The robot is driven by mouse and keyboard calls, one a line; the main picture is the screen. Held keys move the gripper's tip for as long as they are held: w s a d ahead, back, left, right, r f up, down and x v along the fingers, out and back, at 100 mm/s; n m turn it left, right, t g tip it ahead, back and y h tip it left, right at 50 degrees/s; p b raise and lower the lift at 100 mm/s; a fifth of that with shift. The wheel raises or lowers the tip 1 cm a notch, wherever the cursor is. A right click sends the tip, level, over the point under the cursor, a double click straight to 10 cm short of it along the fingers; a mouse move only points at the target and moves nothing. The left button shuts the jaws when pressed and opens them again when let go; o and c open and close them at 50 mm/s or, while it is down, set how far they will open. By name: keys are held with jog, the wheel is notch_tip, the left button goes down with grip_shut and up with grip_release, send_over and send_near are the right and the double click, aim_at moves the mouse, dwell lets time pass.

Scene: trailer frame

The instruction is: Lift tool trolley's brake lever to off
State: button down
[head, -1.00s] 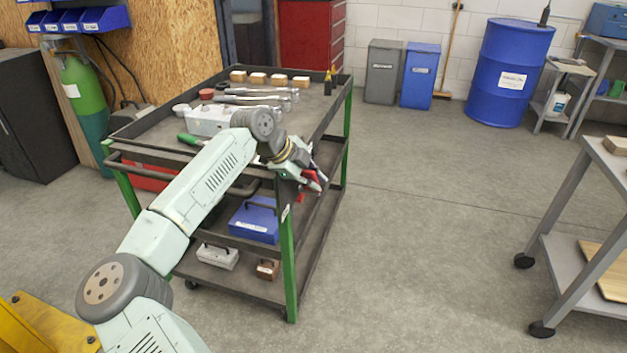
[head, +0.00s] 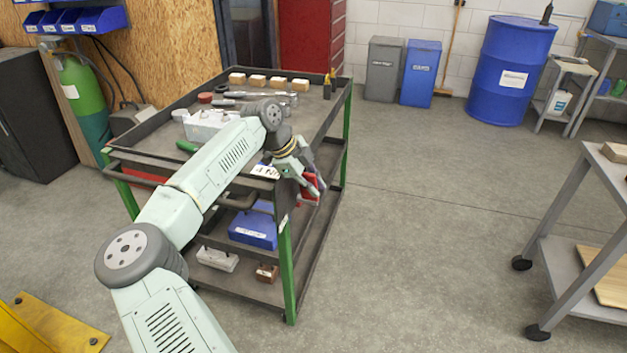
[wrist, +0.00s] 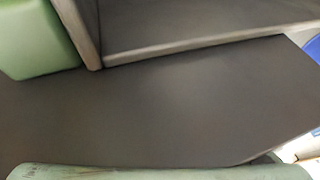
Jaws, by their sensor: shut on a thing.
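The tool trolley (head: 286,270) has green posts and dark trays. A white label (head: 266,171) shows on its near end, at the top right corner. My gripper (head: 314,185) is at that corner, just outside the near right post, pointing down and to the right. It is shut on the brake lever, which is mostly hidden by the fingers. A red part (head: 309,193) shows right by the fingertips; I cannot tell whether it belongs to the lever. The wrist view shows a blurred dark panel (wrist: 150,105) close up, with no fingertips or lever to make out.
The top tray carries wrenches (head: 262,97) and several wooden blocks. A blue case (head: 254,228) stands on a lower shelf. A grey table (head: 560,250) stands at the right. The floor between it and the trolley is clear.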

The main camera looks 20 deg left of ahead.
jog(key=c, duration=1.7)
grip_release()
jog(key=shift+s, duration=0.1)
jog(key=shift+r, duration=0.1)
jog(key=v, duration=1.2)
